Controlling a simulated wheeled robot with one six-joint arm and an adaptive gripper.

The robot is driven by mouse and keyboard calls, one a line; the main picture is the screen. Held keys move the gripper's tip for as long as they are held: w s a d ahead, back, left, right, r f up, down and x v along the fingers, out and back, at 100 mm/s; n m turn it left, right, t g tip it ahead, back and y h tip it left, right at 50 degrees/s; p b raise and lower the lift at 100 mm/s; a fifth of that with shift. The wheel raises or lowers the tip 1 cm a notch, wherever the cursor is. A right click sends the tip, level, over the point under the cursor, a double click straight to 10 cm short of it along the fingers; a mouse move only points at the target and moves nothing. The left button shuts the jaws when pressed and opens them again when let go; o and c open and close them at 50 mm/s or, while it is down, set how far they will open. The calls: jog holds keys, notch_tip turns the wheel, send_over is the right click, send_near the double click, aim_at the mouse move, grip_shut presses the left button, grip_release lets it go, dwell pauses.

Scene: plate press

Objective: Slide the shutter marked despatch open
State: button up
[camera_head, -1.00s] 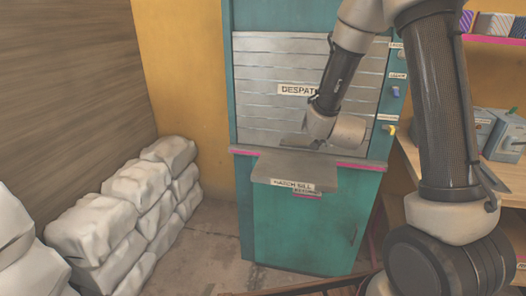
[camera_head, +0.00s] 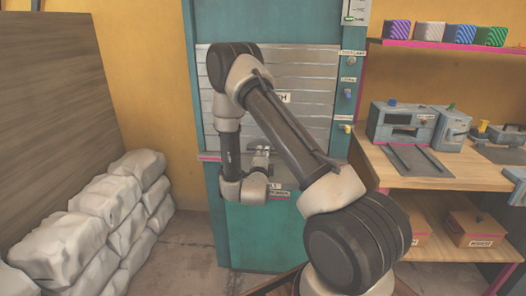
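The despatch shutter (camera_head: 312,85) is a grey slatted panel set in a teal cabinet (camera_head: 268,240). Its slats reach down to about the level of the sill, so it looks closed. My arm crosses in front and hides much of its left and middle. Only the end of its label (camera_head: 284,98) shows, reading "CH". My gripper (camera_head: 262,152) is low in front of the shutter, near its bottom edge and just above the sill. It is small and partly blended with the grey behind. I cannot tell whether it touches the shutter or how far its fingers are apart.
Small labelled controls (camera_head: 347,92) run down the cabinet's right post. A wooden bench (camera_head: 400,172) with grey machines (camera_head: 408,125) stands at the right, below a pink-edged shelf (camera_head: 455,45) of striped blocks. White sacks (camera_head: 65,245) are piled at the left. Some floor between is clear.

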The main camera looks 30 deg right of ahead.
jog(key=x, duration=0.5)
jog(key=shift+d, duration=0.1)
jog(key=shift+c, duration=0.5)
grip_shut()
